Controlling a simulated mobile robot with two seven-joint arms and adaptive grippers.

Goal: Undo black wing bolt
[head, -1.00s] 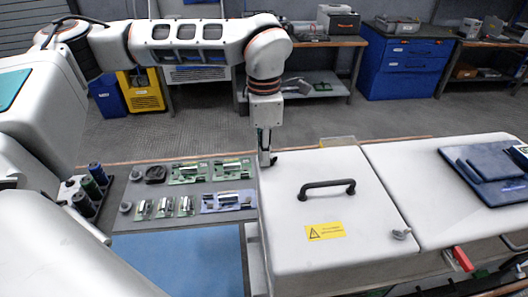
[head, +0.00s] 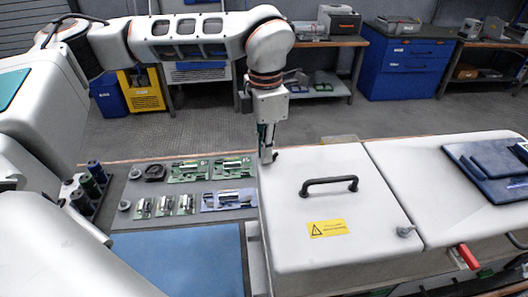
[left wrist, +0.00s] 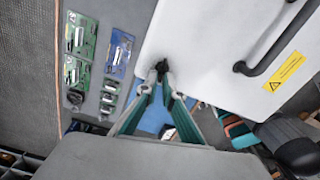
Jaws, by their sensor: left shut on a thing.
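The black wing bolt (head: 275,156) sits at the far left corner of the white lid (head: 290,195). In the left wrist view the bolt (left wrist: 162,67) shows dark between the fingertips, at the lid's corner. My left gripper (head: 267,156) points down at that corner and is shut on the bolt. In the left wrist view its green-sided fingers (left wrist: 161,82) converge on the bolt and partly hide it. My right gripper is not in view.
A black handle (head: 328,185) and a yellow warning label (head: 328,228) are on the lid. A grey wing bolt (head: 405,231) is at its near right corner. Circuit boards (head: 228,198) lie on the grey table to the left. A blue pad (head: 515,190) lies right.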

